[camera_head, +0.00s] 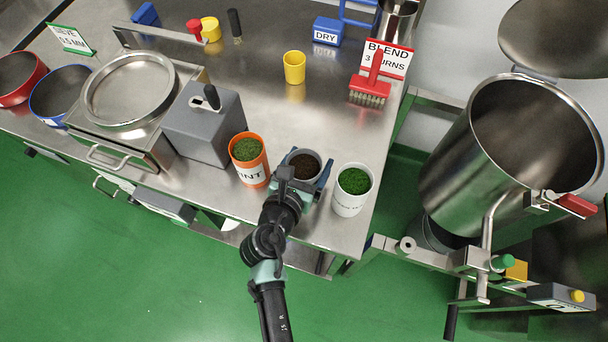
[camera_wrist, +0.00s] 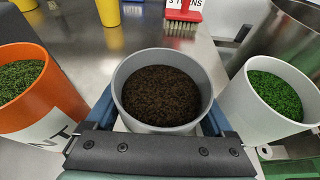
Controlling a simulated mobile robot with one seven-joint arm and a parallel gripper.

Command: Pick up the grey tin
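The grey tin (camera_head: 304,165) stands upright near the front edge of the steel table, filled with dark brown loose leaf. It also shows in the middle of the wrist view (camera_wrist: 165,92). My gripper (camera_head: 305,175) is low at the tin, with one blue finger on each side of it. In the wrist view my gripper (camera_wrist: 160,118) has its fingers spread around the tin. A pale strip shows between fingers and tin low down, so they look apart. The tin's rim partly hides the fingertips.
An orange tin (camera_head: 249,160) of green leaf stands close on the left, a white tin (camera_head: 351,190) close on the right. A grey box (camera_head: 204,125) is further left. Behind are a yellow cup (camera_head: 294,67) and a red brush (camera_head: 370,85). A large steel drum (camera_head: 530,140) stands right of the table.

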